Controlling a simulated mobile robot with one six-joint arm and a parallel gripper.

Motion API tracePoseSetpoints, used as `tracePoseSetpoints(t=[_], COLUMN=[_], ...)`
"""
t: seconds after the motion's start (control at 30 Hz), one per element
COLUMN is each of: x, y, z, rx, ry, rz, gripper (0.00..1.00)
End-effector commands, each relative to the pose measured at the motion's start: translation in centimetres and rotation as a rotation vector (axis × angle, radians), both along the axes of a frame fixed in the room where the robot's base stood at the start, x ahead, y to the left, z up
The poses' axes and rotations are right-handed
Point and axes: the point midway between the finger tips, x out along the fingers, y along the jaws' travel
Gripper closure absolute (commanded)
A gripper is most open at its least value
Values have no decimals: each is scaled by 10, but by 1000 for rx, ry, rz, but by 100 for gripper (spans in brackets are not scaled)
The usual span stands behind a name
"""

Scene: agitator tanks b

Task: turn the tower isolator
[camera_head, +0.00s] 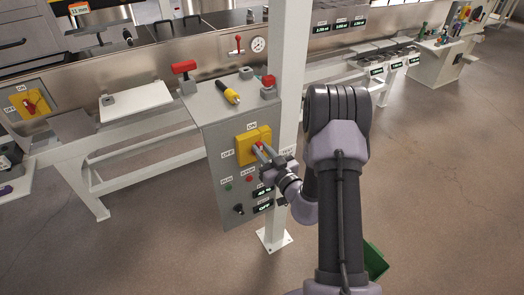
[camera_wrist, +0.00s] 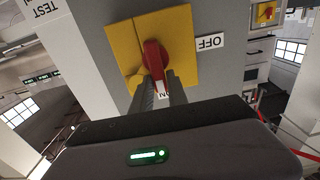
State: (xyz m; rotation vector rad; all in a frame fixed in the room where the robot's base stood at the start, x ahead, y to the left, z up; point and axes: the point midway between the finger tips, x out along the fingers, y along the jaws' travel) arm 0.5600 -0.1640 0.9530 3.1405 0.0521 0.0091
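A rotary isolator (camera_head: 249,149) with a red handle on a yellow plate is on the front of a grey control box. It fills the top middle of the wrist view, where its red handle (camera_wrist: 153,55) points down towards the ON label (camera_wrist: 164,94). The OFF label (camera_wrist: 210,42) is right of the plate and TEST (camera_wrist: 54,41) is at the upper left. My gripper (camera_head: 265,151) is at the handle in the head view. In the wrist view its two dark fingers (camera_wrist: 159,84) lie either side of the handle's lower end. Whether they press on it is unclear.
The grey control box (camera_head: 215,135) has a yellow-black pendant (camera_head: 228,92) on top and buttons and displays below the isolator. A white post (camera_head: 290,70) stands right beside it. A second red-and-yellow isolator (camera_head: 30,103) is at the far left. The floor to the right is open.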

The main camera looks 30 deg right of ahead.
Motion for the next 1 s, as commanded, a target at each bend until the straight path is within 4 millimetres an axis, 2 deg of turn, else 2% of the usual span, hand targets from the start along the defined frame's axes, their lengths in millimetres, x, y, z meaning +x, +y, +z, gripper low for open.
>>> tracePoseSetpoints(t=[0.47, 1.0], x=[-2, -3], y=[3, 15], z=[-5, -8], rx=[-62, -520], ry=[12, -2], rz=[3, 4], gripper=[100, 100])
